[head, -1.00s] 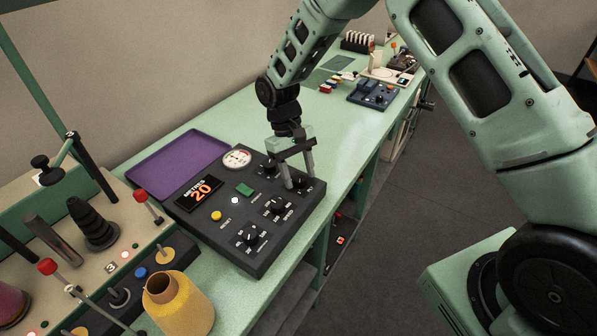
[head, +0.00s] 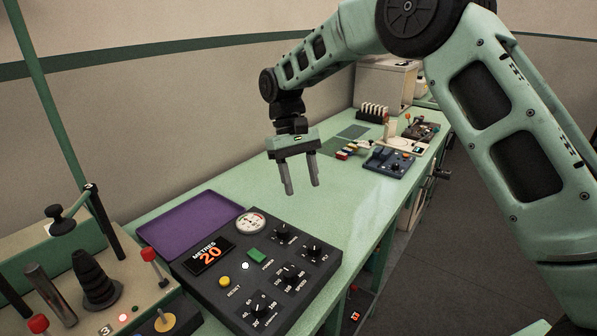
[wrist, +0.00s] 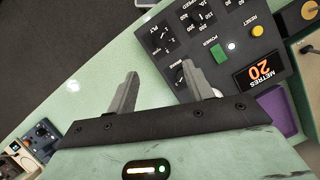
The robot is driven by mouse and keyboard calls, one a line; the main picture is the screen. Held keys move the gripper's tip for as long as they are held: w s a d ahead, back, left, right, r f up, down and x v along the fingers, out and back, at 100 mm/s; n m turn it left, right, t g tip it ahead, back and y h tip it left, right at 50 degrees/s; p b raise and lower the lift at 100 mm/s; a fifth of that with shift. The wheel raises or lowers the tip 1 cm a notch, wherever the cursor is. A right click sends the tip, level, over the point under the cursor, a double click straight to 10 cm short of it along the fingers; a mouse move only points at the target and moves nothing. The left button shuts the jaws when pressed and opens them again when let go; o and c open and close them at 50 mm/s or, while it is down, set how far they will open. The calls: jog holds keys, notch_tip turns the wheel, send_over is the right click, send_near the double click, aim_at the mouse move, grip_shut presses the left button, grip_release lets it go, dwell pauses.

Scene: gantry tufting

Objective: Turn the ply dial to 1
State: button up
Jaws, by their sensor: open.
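The ply dial (head: 314,250) is a black knob with a pale pointer, at the right corner of the dark control panel (head: 222,292). Its setting is too small to read for sure. In the wrist view the ply dial (wrist: 162,39) shows upside down beyond my fingers. My gripper (head: 302,189) is open and empty, pointing down, raised above the bench behind the panel and clear of the dial. In the wrist view its two fingers (wrist: 160,70) stand apart with nothing between them.
The panel also carries other knobs (head: 289,275), a green power button (head: 262,260), a yellow reset button (head: 225,282), a gauge (head: 251,222) and a display reading 20 (head: 209,255). A purple tray (head: 190,222) lies behind it. The green bench (head: 350,200) beyond is mostly clear.

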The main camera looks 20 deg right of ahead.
jog(key=shift+v, duration=1.35)
jog(key=s+a+r+n+t+y, duration=0.15)
jog(key=s+a, duration=0.25)
jog(key=s, duration=0.8)
jog(key=s+a+n+t, duration=0.1)
jog(key=s+a+n, duration=0.2)
jog(key=s, duration=1)
jog(key=s+d+f+t, duration=0.1)
jog(key=s+d+f, duration=0.1)
jog(key=s, duration=0.7)
jog(key=shift+d+f+t, duration=0.35)
jog(key=shift+d+f, duration=0.05)
jog(key=shift+f, duration=0.05)
jog(key=shift+n, duration=0.25)
